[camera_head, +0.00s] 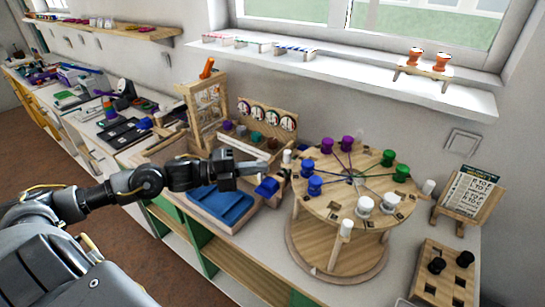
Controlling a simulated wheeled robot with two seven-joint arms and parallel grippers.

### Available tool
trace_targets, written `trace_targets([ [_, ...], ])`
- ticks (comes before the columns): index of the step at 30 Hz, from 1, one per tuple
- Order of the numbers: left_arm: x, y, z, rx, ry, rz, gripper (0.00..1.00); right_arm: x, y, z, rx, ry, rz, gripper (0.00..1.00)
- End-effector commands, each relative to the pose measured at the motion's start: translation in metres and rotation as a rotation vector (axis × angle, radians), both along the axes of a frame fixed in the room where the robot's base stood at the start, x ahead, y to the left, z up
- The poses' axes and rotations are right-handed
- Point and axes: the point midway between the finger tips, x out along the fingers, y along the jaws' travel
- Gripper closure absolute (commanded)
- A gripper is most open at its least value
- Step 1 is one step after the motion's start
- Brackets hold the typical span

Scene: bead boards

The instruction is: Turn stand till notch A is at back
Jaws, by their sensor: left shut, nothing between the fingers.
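White-topped pegs (428,187) stand around the rim. Small dark notches show on the top, but I cannot read which is notch A. My left gripper (264,168) is shut and empty, just left of the stand's rim, near a white-topped peg (287,157). My right gripper is not in view.
A blue tray (219,204) lies under my left arm. A wooden rack with round dials (267,116) stands behind the gripper. A letter card on a holder (469,193) and a block with black knobs (443,275) stand right of the stand.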

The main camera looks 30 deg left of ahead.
Motion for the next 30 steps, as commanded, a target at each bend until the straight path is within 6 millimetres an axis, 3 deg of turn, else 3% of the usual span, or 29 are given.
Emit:
trace_targets([
  [3,0.013,-0.016,0.006,-0.004,-0.005,-0.003,1.0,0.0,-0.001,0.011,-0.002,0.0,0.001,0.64],
  [12,0.045,-0.017,0.004,0.0,-0.001,-0.001,1.0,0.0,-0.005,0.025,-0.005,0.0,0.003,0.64],
  [30,0.05,-0.015,0.001,0.002,0.0,-0.005,1.0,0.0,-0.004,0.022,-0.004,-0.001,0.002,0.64],
])
